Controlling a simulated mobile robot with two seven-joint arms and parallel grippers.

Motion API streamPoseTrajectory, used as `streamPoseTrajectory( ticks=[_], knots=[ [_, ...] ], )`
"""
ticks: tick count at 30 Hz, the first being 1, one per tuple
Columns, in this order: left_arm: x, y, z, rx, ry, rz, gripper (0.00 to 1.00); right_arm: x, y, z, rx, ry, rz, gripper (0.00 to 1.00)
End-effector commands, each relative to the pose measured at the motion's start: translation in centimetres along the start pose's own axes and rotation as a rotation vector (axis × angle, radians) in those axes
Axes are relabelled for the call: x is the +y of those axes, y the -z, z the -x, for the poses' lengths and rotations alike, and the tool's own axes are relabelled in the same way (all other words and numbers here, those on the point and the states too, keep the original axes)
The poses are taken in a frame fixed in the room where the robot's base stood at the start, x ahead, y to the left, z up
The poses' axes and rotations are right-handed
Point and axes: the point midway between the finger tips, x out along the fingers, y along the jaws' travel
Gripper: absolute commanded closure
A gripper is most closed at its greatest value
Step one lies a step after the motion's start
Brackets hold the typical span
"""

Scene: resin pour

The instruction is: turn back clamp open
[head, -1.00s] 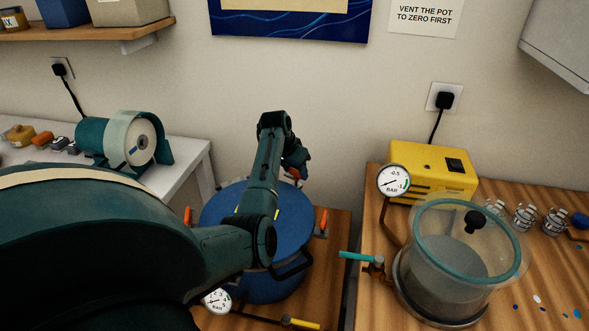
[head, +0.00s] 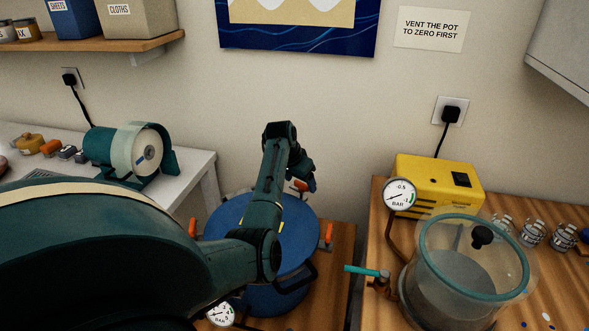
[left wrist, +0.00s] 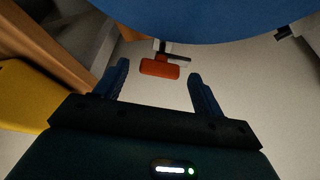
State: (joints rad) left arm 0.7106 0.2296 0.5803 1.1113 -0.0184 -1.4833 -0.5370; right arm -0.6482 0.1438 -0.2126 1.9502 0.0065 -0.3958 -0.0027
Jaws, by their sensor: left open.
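The pressure pot (head: 232,222) has a blue lid and stands on the wooden bench, partly hidden by my left arm. Orange clamp handles show around its rim: a left one (head: 193,228), a right one (head: 328,233) and the back one (head: 300,185). My left gripper (head: 309,177) is at the back of the pot, close to the back handle. In the left wrist view, the orange handle (left wrist: 160,69) lies ahead between the open fingers (left wrist: 158,78), beside the blue lid edge (left wrist: 210,35). I see no contact. My right gripper is not in view.
A pressure gauge (head: 221,313) sits at the pot's front left. To the right are a yellow pump (head: 430,178), a vacuum gauge (head: 399,194) and a clear chamber (head: 470,260).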

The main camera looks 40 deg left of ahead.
Motion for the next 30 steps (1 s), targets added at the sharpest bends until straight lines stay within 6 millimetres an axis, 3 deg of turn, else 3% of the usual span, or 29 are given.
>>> streamPoseTrajectory(
  ticks=[15, 21, 30],
  knots=[
    [0.0, 0.0, 10.2, 0.002, 0.003, 0.0, 0.31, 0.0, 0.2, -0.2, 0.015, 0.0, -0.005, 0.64],
    [0.0, -0.1, 12.1, 0.0, 0.001, -0.001, 0.31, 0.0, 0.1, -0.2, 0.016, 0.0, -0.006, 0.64],
    [0.0, -0.1, 12.4, -0.001, 0.0, -0.001, 0.31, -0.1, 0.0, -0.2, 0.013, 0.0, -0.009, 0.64]
  ],
)
